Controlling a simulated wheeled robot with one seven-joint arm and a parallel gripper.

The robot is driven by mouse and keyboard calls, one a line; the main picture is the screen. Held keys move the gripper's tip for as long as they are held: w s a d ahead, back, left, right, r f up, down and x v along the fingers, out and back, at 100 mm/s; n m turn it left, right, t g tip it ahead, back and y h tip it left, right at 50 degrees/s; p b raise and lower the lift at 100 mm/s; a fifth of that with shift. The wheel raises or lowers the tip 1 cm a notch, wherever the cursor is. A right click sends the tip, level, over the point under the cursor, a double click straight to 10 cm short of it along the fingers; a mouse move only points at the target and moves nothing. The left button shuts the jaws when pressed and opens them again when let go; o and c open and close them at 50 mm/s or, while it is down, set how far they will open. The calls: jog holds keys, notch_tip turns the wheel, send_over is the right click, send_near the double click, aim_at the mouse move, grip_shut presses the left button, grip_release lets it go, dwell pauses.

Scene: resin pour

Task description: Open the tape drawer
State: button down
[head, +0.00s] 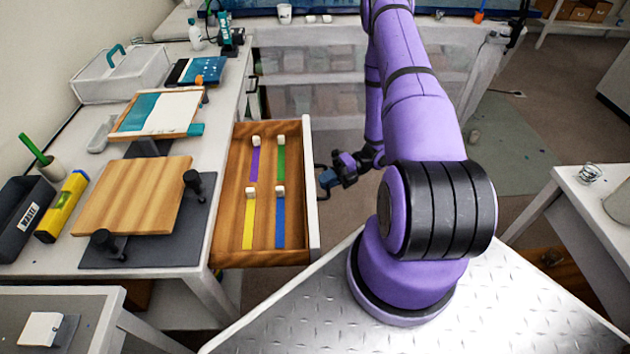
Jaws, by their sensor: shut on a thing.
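The tape drawer (311,215) stands pulled out from the white table on the left, with a white front panel and a wooden inside. In it lie a purple tape (255,162), a green tape (281,165), a yellow tape (249,222) and a blue tape (280,222), each with a small pale block at its far end. My gripper (325,178) is at the outer face of the drawer front, shut on what appears to be the drawer's handle. The fingertips and handle are small and hard to make out.
A wooden board (135,190) with black clamps lies on a grey mat on the left table. A black bin (25,215) and yellow level (62,205) are beside it. Another white table (590,205) stands at right. Floor shows beyond the drawer front.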

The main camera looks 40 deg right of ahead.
jog(key=shift+s+d, duration=0.15)
jog(key=shift+d, duration=0.05)
jog(key=c, duration=1.2)
grip_release()
jog(key=v, duration=1)
jog(key=shift+s+d, duration=0.1)
jog(key=shift+d, duration=0.25)
jog(key=shift+r, duration=0.1)
